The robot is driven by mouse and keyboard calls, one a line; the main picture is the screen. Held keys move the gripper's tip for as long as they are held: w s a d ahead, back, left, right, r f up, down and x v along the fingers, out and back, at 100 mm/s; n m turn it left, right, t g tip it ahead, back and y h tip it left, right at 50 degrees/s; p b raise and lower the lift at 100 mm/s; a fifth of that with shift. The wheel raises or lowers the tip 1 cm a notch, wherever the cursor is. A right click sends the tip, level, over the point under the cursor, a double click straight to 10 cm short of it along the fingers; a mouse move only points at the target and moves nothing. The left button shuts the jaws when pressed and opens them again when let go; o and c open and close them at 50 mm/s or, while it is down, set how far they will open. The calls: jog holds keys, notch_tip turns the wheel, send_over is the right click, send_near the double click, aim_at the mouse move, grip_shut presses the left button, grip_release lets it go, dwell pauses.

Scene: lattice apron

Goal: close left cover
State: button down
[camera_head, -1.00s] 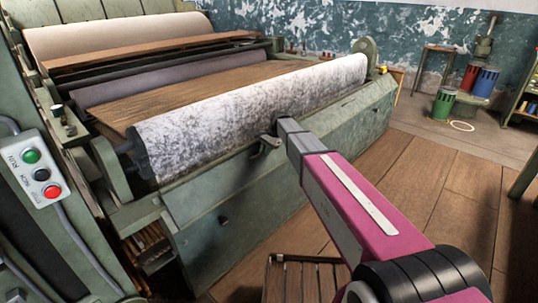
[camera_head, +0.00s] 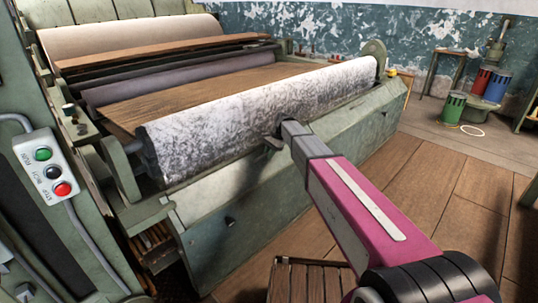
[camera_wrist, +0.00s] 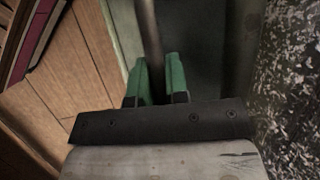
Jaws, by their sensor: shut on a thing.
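The green front cover (camera_head: 222,212) of the large machine runs below the speckled white roller (camera_head: 255,108). I cannot make out where a left cover ends and another begins. My gripper (camera_head: 271,142) is at the cover's upper edge, just in front of the roller. In the wrist view my gripper's two green fingers (camera_wrist: 158,72) are closed around a thin metal bar (camera_wrist: 149,25), which looks like a handle. The handle's ends are hidden.
A control box (camera_head: 48,167) with green, black and red buttons hangs at the left. A slatted wooden platform (camera_head: 310,283) lies on the floor by my arm. Blue, red and green bins (camera_head: 450,108) stand at the far right. Plank floor to the right is clear.

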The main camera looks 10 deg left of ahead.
jog(key=c, duration=1.4)
grip_release()
jog(key=v, duration=1)
jog(key=shift+r, duration=0.3)
jog(key=shift+d, duration=0.2)
jog(key=s+d+f+n+h, duration=0.1)
jog(key=s+d+f+n, duration=0.1)
jog(key=s+d+f, duration=0.3)
jog(key=s+d+f+n+t+h, duration=0.1)
jog(key=s+d+f, duration=0.4)
jog(key=s+d, duration=0.8)
jog(key=s+d+f+n+t+h, duration=0.1)
jog(key=s+d+f+n, duration=0.3)
jog(key=s+d, duration=0.6)
jog(key=shift+s+f+h, duration=0.55)
jog(key=shift+f+h, duration=0.05)
jog(key=shift+f, duration=0.4)
